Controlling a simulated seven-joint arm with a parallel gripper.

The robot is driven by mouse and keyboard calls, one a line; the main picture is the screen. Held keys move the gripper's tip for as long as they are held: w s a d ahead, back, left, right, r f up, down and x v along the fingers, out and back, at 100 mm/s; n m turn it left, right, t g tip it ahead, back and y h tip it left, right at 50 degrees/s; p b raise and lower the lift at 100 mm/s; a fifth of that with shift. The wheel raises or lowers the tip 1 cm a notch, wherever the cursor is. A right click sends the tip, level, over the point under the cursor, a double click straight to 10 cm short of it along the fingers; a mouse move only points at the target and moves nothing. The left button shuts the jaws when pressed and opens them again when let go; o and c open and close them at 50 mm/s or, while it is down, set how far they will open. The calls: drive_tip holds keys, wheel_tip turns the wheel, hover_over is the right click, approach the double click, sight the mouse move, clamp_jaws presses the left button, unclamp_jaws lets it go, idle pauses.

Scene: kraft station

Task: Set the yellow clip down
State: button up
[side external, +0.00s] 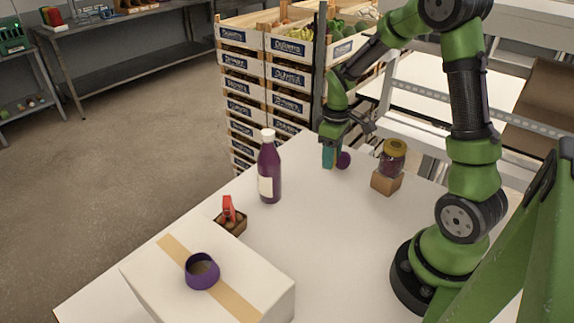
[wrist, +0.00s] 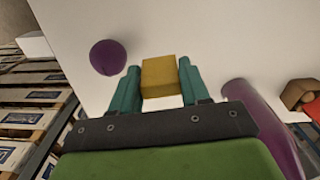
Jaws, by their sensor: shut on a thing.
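My gripper (side external: 328,157) points down, low over the far end of the white table (side external: 300,240). In the wrist view my gripper (wrist: 159,68) has its teal fingers on either side of the yellow clip (wrist: 158,78), shut on it. The clip looks like a plain yellow block from there. In the side view the fingers mostly hide it. I cannot tell whether it touches the table.
A purple ball (side external: 343,160) lies close beside my gripper. A purple bottle (side external: 269,170) stands nearby to the left. A jar (side external: 393,160) stands on a brown block (side external: 386,183) to the right. Nearer are a red clip (side external: 228,209) in a brown tray and a purple cup (side external: 202,272) on a white box (side external: 150,275).

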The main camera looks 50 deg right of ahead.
drive_tip(key=s+a+r+n, duration=0.1)
drive_tip(key=a+r+n, duration=0.1)
drive_tip(key=a+n, duration=0.65)
drive_tip(key=s+a+r+n, duration=0.15)
drive_tip(key=a+n, duration=0.35)
drive_tip(key=a, duration=0.7)
drive_tip(key=shift+s+f+n, duration=0.15)
drive_tip(key=shift+f+n, duration=0.25)
drive_tip(key=shift+f, duration=1)
drive_tip(key=shift+s+f+n, duration=0.2)
drive_tip(key=shift+f+n, duration=0.25)
drive_tip(key=shift+f, duration=1)
drive_tip(key=shift+s+f+n, duration=0.15)
drive_tip(key=shift+f+n, duration=0.25)
drive_tip(key=shift+f, duration=1)
drive_tip(key=shift+f, duration=0.15)
drive_tip(key=o, duration=1)
